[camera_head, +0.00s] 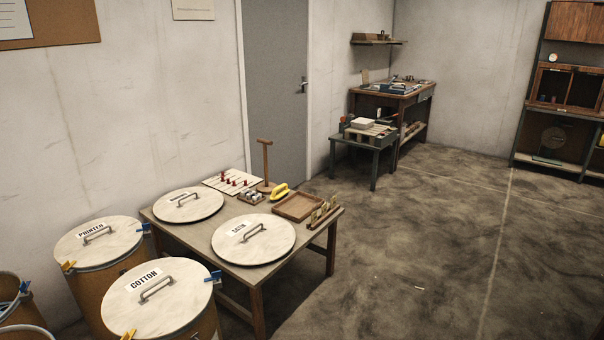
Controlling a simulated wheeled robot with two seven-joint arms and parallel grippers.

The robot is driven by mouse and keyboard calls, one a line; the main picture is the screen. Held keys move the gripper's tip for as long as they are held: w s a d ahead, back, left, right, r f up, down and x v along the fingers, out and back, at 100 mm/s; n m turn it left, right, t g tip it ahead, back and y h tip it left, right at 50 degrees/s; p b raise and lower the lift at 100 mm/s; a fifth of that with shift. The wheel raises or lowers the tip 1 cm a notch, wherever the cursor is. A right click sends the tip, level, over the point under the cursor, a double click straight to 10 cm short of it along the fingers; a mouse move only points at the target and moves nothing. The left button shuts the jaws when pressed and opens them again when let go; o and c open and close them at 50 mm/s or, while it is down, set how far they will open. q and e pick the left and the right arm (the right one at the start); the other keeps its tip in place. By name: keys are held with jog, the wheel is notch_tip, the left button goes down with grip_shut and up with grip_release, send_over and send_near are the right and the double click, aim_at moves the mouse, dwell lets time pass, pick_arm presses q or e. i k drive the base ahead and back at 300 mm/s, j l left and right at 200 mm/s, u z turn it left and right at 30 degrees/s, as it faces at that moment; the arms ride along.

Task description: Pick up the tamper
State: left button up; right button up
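A tall wooden tool with a T-shaped handle (266,162) stands upright at the back of the low table (215,248). It looks like the tamper. Its shaft rises above the table beside the grey door, and its foot is partly hidden among small items. Neither of my grippers is in view, and nothing is seen touching the tool.
On the table are two round lids (254,239) with handles, a yellow-handled item (280,191), a wooden tray (298,206) and a board with red pegs (232,181). Lidded drums (158,293) crowd the left front. Open floor (420,250) lies to the right.

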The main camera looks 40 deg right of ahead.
aim_at(266, 187)
jog(key=z, duration=1.2)
jog(key=i+l, duration=0.45)
jog(key=i, duration=0.15)
jog(key=i+l, duration=0.45)
jog(key=i, duration=0.15)
jog(key=i+l, duration=0.45)
jog(key=i, duration=0.15)
jog(key=i+l, duration=0.4)
jog(key=i, duration=0.2)
jog(key=i+l, duration=0.45)
jog(key=i, duration=0.15)
jog(key=l+z, duration=0.05)
